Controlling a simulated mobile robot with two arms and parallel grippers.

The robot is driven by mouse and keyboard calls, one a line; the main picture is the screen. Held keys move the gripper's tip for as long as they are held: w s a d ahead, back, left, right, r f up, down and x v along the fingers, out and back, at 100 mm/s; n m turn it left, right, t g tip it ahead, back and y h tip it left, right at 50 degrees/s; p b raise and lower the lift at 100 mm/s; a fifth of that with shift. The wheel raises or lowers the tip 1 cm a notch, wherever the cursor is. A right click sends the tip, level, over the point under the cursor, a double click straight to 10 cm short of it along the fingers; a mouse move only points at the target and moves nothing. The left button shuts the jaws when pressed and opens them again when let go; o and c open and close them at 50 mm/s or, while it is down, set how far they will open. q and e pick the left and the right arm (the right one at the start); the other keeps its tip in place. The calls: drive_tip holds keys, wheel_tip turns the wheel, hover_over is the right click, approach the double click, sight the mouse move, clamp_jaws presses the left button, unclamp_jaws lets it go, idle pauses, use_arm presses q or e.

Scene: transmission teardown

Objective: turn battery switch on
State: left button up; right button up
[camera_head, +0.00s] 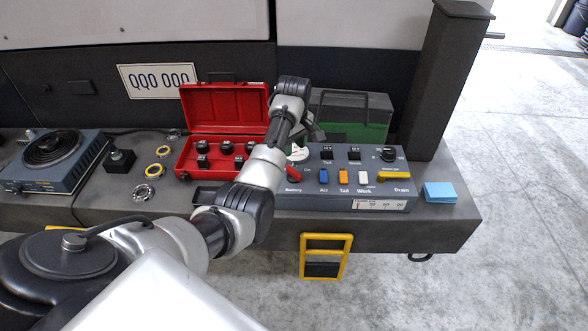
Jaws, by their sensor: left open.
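The battery switch is a red handle (293,174) at the left end of the grey control panel (330,201), above the label "Battery". A small white dial plate (298,154) with red marks shows just behind it. My left arm comes in from the lower left and passes just left of the panel. My left gripper (314,134) is open, above the back left part of the panel. Its fingers are small and partly hidden by the wrist, and I see nothing between them. The red handle looks apart from the gripper. My right gripper is not in view.
The panel also has blue (324,176), orange (343,176) and white (363,177) switches and a yellow drain lever (394,176). An open red toolbox (222,104) stands left, a green case (375,112) behind. Blue notes (440,192) lie right.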

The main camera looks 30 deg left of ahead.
sight(294, 170)
use_arm(q)
wheel_tip(294, 170, down, 10)
drive_tip(key=shift+w+f+b, duration=0.1)
drive_tip(key=shift+w+b, duration=0.05)
drive_tip(key=shift+b, duration=0.35)
drive_tip(key=shift+c, duration=0.3)
clamp_jaws()
